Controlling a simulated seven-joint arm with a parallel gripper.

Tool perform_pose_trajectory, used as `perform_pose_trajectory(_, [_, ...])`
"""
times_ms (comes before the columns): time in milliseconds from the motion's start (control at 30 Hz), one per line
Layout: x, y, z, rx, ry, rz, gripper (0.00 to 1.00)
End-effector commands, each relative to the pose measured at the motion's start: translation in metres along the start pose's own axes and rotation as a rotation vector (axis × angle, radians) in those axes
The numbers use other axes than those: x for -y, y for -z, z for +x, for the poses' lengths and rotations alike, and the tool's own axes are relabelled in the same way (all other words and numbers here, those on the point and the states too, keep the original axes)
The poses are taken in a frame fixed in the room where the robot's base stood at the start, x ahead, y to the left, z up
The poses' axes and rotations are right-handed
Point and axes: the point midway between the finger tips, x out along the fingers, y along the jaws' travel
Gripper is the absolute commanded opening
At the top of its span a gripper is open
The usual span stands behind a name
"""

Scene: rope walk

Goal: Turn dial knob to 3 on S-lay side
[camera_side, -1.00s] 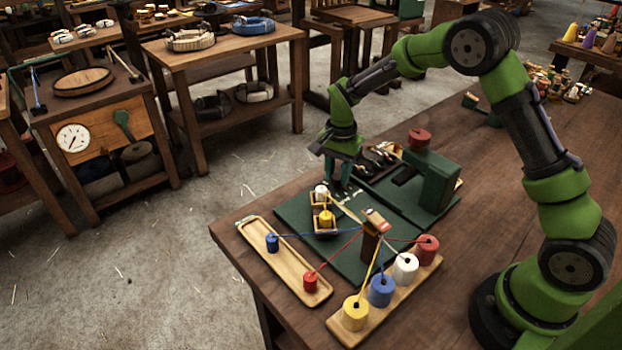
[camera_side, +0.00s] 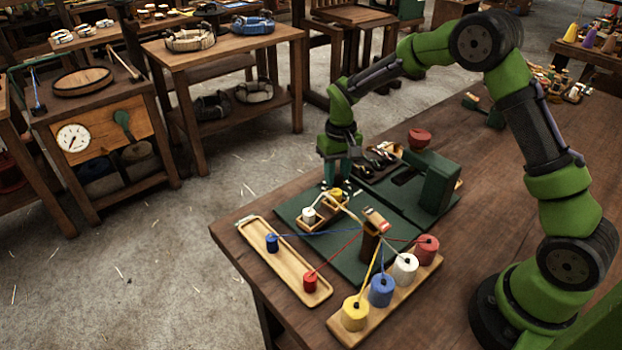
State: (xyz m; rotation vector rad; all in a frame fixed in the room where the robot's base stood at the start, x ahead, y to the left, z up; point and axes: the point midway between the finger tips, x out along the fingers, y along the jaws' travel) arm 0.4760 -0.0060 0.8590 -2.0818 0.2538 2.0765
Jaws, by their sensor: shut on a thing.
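My gripper (camera_side: 338,184) points down at the back left of the green board (camera_side: 345,258). Its jaws are shut on the dial knob, which they hide. Small pale marks (camera_side: 352,188) show on the board beside the fingers, too small to read. Just in front, a small two-part wooden tray (camera_side: 322,218) holds a white bobbin (camera_side: 308,214) at left and a yellow bobbin (camera_side: 336,194) at right, close to my fingertips. I cannot tell which number the knob points to.
A wooden post (camera_side: 371,238) gathers the coloured strands. A long tray (camera_side: 262,250) holds blue and red bobbins; a rack (camera_side: 345,337) holds several spools. A green block (camera_side: 438,180) stands right, near a red knob (camera_side: 420,138).

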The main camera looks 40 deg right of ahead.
Motion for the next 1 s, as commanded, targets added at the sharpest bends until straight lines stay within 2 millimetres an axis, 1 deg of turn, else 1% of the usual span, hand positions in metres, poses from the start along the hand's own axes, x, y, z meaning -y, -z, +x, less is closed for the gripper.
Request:
perform_pose_trajectory(300, [0.0009, -0.0013, -0.0011, 0.008, 0.003, -0.288, 0.03])
perform_pose_trajectory(500, [0.0011, -0.0014, -0.0011, 0.01, 0.003, -0.439, 0.03])
perform_pose_trajectory(733, [0.0007, -0.0012, -0.0011, 0.012, 0.002, -0.555, 0.03])
perform_pose_trajectory(1000, [0.0009, -0.0013, -0.0011, 0.012, 0.003, -0.614, 0.03])
